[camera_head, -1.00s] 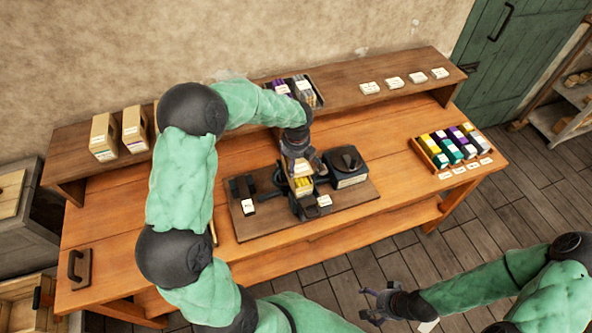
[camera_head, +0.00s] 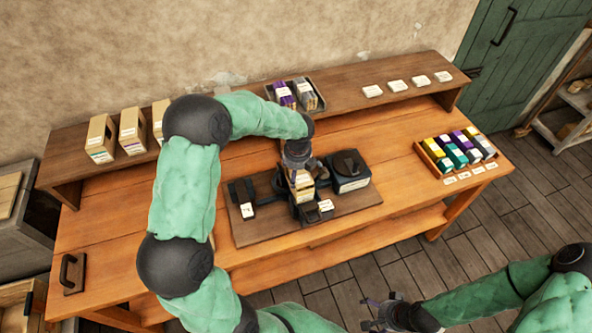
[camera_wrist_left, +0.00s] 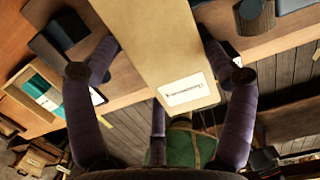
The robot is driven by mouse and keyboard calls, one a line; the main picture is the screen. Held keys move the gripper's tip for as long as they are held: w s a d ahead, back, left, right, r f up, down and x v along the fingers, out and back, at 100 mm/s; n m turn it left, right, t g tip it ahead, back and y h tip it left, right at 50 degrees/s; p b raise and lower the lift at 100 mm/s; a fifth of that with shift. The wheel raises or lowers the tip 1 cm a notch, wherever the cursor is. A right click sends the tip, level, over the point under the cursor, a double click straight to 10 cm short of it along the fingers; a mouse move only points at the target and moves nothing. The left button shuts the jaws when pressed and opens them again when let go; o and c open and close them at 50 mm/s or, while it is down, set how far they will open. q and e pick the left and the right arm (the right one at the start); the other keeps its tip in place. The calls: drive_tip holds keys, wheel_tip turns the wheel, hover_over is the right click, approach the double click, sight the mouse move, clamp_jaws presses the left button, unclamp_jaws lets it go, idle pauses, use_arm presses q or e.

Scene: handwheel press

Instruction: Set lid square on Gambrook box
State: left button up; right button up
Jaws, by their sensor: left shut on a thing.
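My left gripper (camera_head: 299,172) is shut on a tan cardboard piece, which looks like the lid (camera_head: 301,180), over the dark press in the middle of the bench. In the left wrist view the lid (camera_wrist_left: 150,40) is a long tan shape with a white label (camera_wrist_left: 186,90), between my two fingers. Tan box sides (camera_head: 304,195) show just under it; the gripper partly hides them, and I cannot tell whether lid and box touch or line up. My right gripper (camera_head: 376,314) is empty, apart from the bench at the lower right, with fingers spread.
The press stands on a brown board (camera_head: 258,228), with a black block (camera_head: 349,172) at its right. A tray of coloured packs (camera_head: 425,160) sits at the bench's right end. Several tan boxes (camera_head: 132,132) stand on the back shelf.

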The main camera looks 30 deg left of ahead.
use_arm(q)
drive_tip(key=shift+f, duration=0.65)
idle(0.6)
drive_tip(key=o, duration=1.1)
drive_tip(key=shift+c, duration=0.2)
drive_tip(key=shift+r, duration=0.1)
wheel_tip(320, 180, up, 12)
drive_tip(key=s+d, duration=0.1)
drive_tip(key=shift+d, duration=0.15)
drive_tip(key=shift+s+r+p, duration=0.1)
drive_tip(key=shift+r+p, duration=0.25)
drive_tip(key=shift+p, duration=0.05)
